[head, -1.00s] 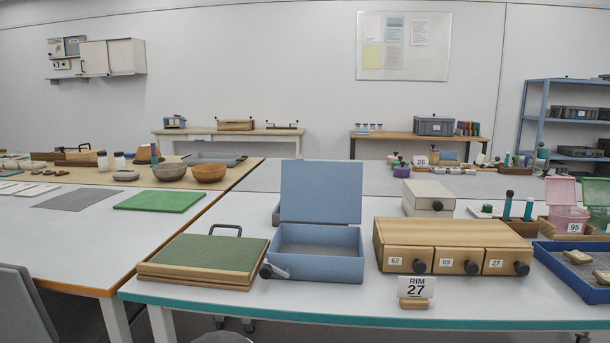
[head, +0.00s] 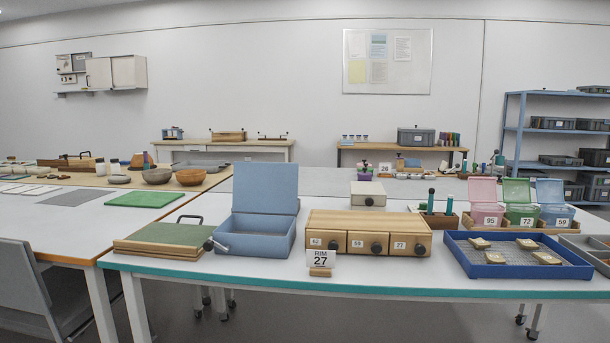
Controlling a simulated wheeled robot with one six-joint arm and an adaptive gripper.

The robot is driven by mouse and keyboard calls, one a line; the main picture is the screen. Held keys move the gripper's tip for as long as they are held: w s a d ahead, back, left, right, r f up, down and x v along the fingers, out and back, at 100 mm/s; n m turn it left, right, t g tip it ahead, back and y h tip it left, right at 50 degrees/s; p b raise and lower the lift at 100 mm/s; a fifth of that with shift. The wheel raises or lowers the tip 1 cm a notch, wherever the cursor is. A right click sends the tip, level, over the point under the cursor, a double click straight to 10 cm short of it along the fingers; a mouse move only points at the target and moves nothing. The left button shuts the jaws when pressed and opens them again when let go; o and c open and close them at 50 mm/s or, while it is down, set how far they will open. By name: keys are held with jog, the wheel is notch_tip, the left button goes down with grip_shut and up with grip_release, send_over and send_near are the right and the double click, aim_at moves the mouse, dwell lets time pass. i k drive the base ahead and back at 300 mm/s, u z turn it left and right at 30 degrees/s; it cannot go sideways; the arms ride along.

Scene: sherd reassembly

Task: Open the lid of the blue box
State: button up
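The blue box (head: 254,243) stands on the near white table, between a green-topped board and a wooden drawer unit. Its lid (head: 265,188) is open and stands upright at the back, leaning slightly backward. The inside of the box shows from the front and looks empty, though its floor is only partly seen. A dark round knob on a light stem (head: 213,245) shows at the box's front left corner. My gripper is not in view.
The green-topped board (head: 168,235) lies left of the box. The drawer unit (head: 368,232) stands right of it, behind a "RIM 27" sign (head: 321,260). A blue tray with sherds (head: 470,268) and several lidded boxes are farther right. A grey chair (head: 35,280) stands at the lower left.

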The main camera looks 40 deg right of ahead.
aim_at(262, 188)
jog(key=z, duration=1.05)
jog(key=i, duration=0.2)
